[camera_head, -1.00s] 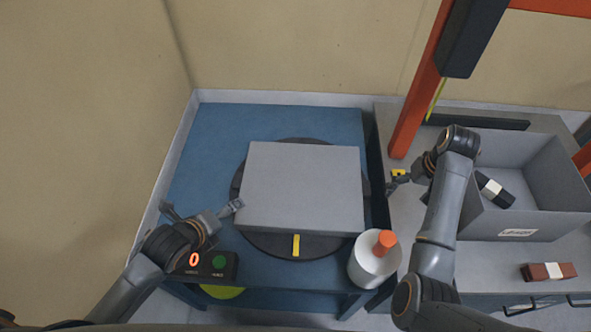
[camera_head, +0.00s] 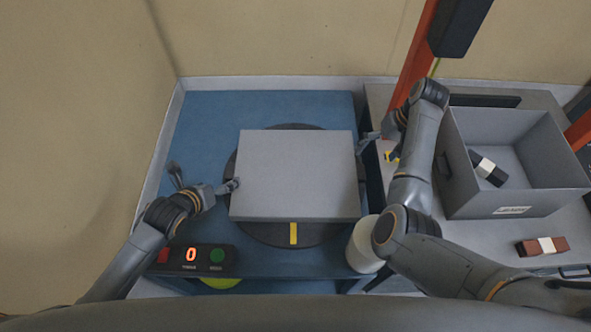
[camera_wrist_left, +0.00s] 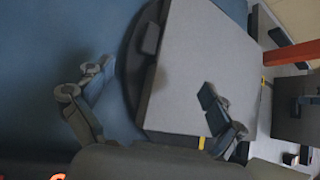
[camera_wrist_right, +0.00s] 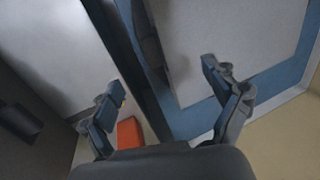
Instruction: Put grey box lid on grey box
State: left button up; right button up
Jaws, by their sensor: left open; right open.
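The grey box lid (camera_head: 295,175) lies flat on a dark round turntable (camera_head: 270,235) on the blue table. The open grey box (camera_head: 480,200) stands on the counter at right, with a black-and-white item inside. My left gripper (camera_head: 205,178) is open at the lid's left edge; in the left wrist view one finger shows over the lid (camera_wrist_left: 200,60) and the other over the blue table. My right gripper (camera_head: 374,143) is open near the lid's right edge; in the right wrist view its fingers are apart, one in front of the lid (camera_wrist_right: 225,35).
A control box (camera_head: 195,260) showing 0 sits at the table's front left. A white container (camera_head: 362,250) stands at the front right, partly hidden by my right arm. A brown-and-white item (camera_head: 542,246) lies on the counter. An orange post (camera_head: 415,60) rises behind.

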aim_at(234, 174)
pick_arm(q)
jog(key=x, duration=1)
pick_arm(e)
jog(key=x, duration=1)
